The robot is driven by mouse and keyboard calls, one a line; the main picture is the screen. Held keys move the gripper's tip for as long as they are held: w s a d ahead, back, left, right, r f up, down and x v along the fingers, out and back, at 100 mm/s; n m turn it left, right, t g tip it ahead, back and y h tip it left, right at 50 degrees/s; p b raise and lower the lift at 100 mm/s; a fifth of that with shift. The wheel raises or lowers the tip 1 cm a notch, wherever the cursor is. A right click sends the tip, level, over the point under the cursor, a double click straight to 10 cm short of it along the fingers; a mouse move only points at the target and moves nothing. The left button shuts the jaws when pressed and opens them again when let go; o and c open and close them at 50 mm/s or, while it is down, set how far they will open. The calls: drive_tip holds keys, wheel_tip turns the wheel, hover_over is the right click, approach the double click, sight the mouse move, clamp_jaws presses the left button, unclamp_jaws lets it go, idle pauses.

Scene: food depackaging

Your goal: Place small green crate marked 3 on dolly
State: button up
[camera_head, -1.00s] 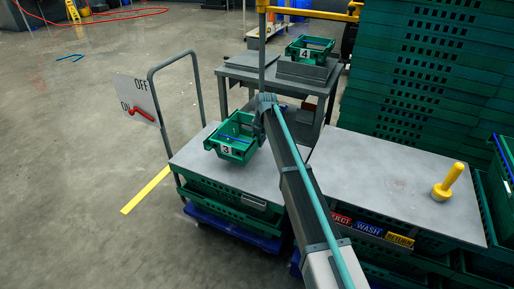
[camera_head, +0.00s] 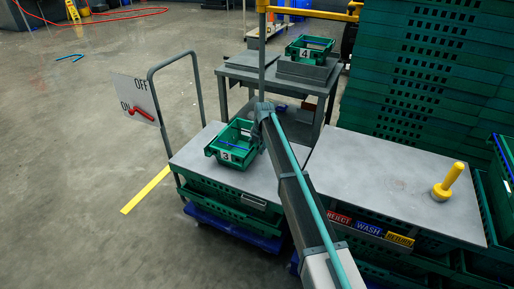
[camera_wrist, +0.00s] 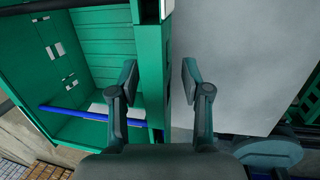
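The small green crate marked 3 (camera_head: 229,159) sits level on the grey top of the dolly (camera_head: 188,157), toward its far side. A blue bar lies across its inside. In the wrist view the green crate (camera_wrist: 103,45) fills the left, with one finger inside and one outside its wall. My gripper (camera_wrist: 160,78) is open around that wall, with a visible gap between the outer finger and the wall. In the head view my arm hides most of the gripper at the crate's right side.
A second green crate marked 4 (camera_head: 304,54) stands on a grey table (camera_head: 240,72) behind. Tall green crates (camera_head: 430,70) stack behind.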

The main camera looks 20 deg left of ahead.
drive_tip(key=v, duration=1.2)
idle(0.5)
